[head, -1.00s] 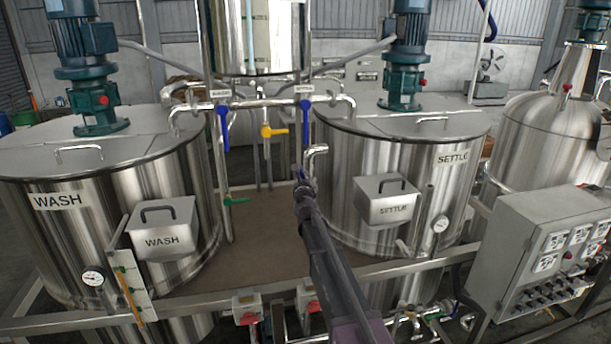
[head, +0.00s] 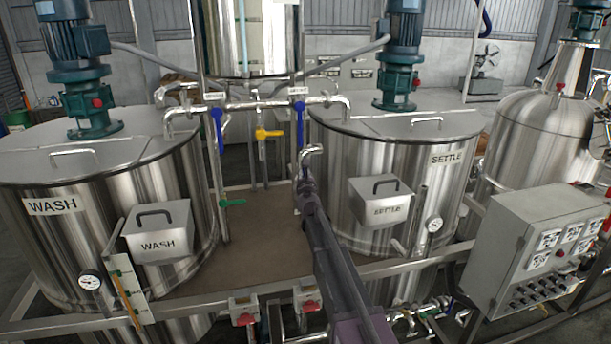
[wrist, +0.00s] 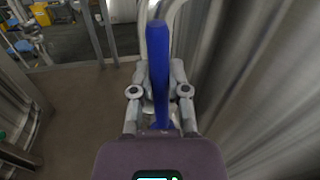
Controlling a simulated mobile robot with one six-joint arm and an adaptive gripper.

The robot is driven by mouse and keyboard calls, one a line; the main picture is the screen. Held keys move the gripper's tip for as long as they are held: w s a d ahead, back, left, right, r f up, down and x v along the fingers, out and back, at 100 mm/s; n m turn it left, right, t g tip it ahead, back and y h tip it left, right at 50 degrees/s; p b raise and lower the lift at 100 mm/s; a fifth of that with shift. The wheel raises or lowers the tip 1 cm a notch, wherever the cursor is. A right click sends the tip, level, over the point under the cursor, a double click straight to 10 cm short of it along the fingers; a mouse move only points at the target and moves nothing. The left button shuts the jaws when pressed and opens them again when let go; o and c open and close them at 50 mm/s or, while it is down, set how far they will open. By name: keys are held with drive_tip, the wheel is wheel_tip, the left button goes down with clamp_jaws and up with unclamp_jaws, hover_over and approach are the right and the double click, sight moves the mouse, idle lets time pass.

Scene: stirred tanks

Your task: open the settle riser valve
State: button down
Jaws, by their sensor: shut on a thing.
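The settle riser valve's blue lever handle (head: 300,125) hangs down from the pipework under a small tag, left of the settle tank (head: 395,165). In the wrist view the blue handle (wrist: 158,75) stands upright in the picture between the two fingers of my gripper (wrist: 159,93). The fingers are closed in on it from both sides.
A second blue lever (head: 217,130) hangs to the left, with a yellow lever (head: 268,134) between. A green lever (head: 232,203) is lower down. A bent pipe (head: 312,150) is close beside my gripper. The wash tank (head: 90,250) stands left, the control panel (head: 535,250) right.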

drive_tip(key=shift+s, duration=0.15)
drive_tip(key=c, duration=0.6)
unclamp_jaws()
drive_tip(key=s, duration=0.7)
drive_tip(key=shift+s+a, duration=0.15)
drive_tip(key=shift+s, duration=0.05)
drive_tip(key=shift+f, duration=0.1)
